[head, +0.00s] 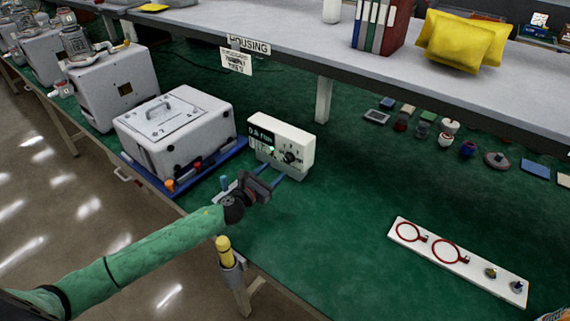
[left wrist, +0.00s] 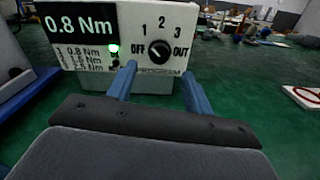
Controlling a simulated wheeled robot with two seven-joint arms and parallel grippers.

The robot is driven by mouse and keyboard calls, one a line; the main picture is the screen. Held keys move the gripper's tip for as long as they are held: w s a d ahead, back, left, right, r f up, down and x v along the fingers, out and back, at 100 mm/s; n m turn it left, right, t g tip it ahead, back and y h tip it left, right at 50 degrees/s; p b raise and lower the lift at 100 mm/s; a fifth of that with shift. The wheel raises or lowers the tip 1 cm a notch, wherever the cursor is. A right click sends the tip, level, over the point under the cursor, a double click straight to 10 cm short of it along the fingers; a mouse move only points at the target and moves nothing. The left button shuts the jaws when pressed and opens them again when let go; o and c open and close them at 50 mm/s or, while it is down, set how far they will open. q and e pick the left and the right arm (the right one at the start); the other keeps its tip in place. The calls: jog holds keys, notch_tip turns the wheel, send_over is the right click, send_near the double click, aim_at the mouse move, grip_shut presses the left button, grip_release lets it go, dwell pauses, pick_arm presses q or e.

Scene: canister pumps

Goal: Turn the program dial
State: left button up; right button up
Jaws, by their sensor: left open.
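The program dial (left wrist: 160,50) is a round black knob with a light pointer, on the front of a white box (head: 296,139). In the left wrist view, marks OFF, 1, 2, 3 and OUT surround it. The pointer slants to the upper left; the exact mark is hard to tell. The dial also shows in the head view (head: 291,156). A dark display (left wrist: 81,21) reads 0.8 Nm, and a green light (left wrist: 114,49) glows beside a printed list. My left gripper (head: 273,179) is open in front of the box, its blue fingers (left wrist: 160,85) below the dial. My right gripper is out of view.
A white case (head: 175,128) on a blue tray stands left of the box. A white board with red rings (head: 405,222) lies at the right. Small parts lie under the grey shelf (head: 300,40). A yellow-topped holder (head: 224,250) is at the bench's front edge.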

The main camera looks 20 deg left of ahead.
aim_at(287, 160)
pick_arm(q)
jog(key=shift+p+x, duration=1.2)
jog(key=shift+x, duration=2.55)
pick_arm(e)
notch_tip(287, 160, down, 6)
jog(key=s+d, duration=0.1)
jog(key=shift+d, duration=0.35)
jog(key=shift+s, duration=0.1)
pick_arm(q)
jog(key=c, duration=1)
